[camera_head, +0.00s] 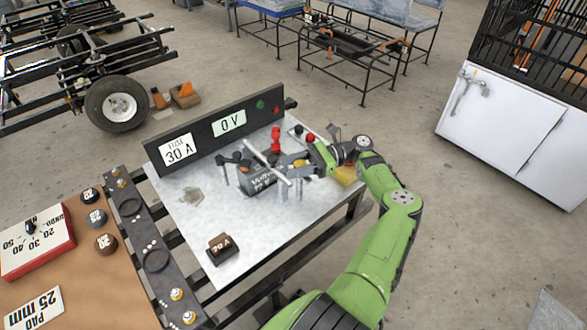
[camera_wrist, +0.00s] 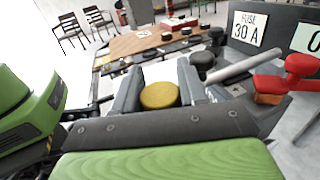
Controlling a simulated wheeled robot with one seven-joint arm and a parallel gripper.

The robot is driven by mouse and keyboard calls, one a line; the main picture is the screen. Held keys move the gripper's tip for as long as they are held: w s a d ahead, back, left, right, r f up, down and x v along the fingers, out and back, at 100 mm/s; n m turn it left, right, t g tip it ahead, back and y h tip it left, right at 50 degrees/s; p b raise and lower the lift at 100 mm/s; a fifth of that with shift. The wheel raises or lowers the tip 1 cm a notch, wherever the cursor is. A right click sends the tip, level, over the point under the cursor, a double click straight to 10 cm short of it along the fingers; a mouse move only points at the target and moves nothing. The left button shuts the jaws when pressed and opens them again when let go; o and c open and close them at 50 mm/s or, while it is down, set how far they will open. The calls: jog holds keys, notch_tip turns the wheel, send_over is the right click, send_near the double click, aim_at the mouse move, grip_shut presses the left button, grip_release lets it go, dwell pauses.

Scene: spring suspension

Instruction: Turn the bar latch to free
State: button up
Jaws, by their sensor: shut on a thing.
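The bar latch (camera_head: 266,161) is a pale silver bar lying diagonally over a grey device with lettering (camera_head: 257,182) on the white-topped bench. It also shows in the wrist view (camera_wrist: 246,65), running from the right finger towards the panel. My gripper (camera_head: 293,176) is at the bar's near end and points left. In the wrist view its two grey fingers stand either side of a round yellow knob (camera_wrist: 160,95), and the gripper is shut on it. The join between knob and bar is hidden behind the right finger.
A red handle (camera_head: 275,140) stands close behind the bar. The dark panel (camera_head: 215,129) reads 30 A and 0 V. A yellow thing (camera_head: 346,175) lies under my wrist. A brown 70 A block (camera_head: 220,248) sits at the front; the bench's front left is mostly clear.

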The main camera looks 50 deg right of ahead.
jog(key=shift+n+g+y, duration=0.4)
jog(key=shift+n+g, duration=0.2)
jog(key=shift+g, duration=0.2)
jog(key=o, duration=1)
jog(key=shift+a, duration=0.1)
